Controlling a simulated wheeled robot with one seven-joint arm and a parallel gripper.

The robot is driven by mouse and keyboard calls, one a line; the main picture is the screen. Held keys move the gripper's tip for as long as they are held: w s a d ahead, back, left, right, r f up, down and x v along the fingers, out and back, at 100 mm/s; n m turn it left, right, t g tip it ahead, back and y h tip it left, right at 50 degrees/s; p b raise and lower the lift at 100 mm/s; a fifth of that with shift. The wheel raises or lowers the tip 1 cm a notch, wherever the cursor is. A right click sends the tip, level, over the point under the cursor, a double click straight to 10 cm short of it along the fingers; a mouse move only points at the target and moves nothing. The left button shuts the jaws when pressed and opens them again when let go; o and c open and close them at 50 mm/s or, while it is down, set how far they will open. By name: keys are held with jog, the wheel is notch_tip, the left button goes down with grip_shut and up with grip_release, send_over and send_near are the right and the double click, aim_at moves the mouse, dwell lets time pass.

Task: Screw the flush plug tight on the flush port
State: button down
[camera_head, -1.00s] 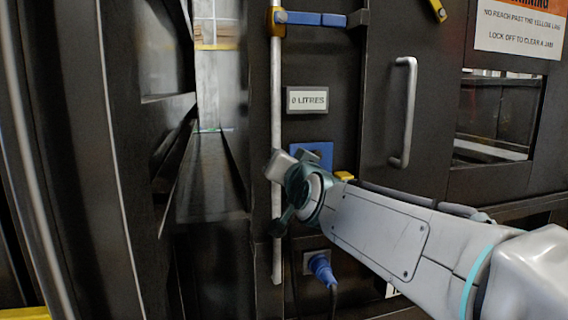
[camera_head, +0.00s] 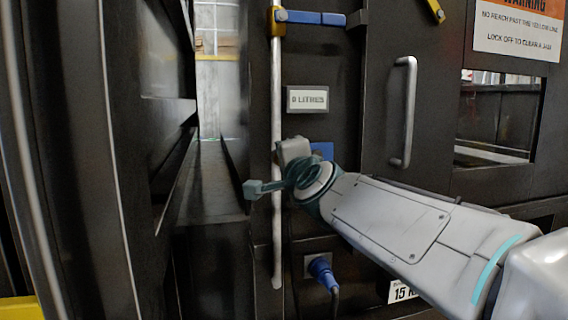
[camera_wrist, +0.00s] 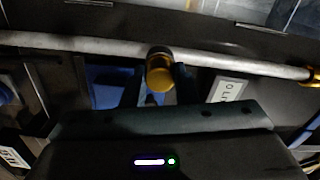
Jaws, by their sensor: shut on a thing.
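The flush port is not clearly visible, so I cannot tell how far the plug is seated.
A long vertical metal rod (camera_head: 277,75) runs close beside my wrist. A blue connector with a cable (camera_head: 321,272) is below. A door handle (camera_head: 404,112) stands to the right. An open gap (camera_head: 208,170) lies to the left.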

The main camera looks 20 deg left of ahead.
jog(key=m, duration=0.5)
jog(key=shift+r+b, duration=0.1)
jog(key=shift+b, duration=0.25)
jog(key=c, duration=1.1)
grip_release()
jog(key=shift+o, duration=0.2)
jog(key=shift+c, duration=0.4)
jog(key=n+p, duration=0.7)
jog(key=n, duration=1.3)
jog(key=shift+n, duration=0.3)
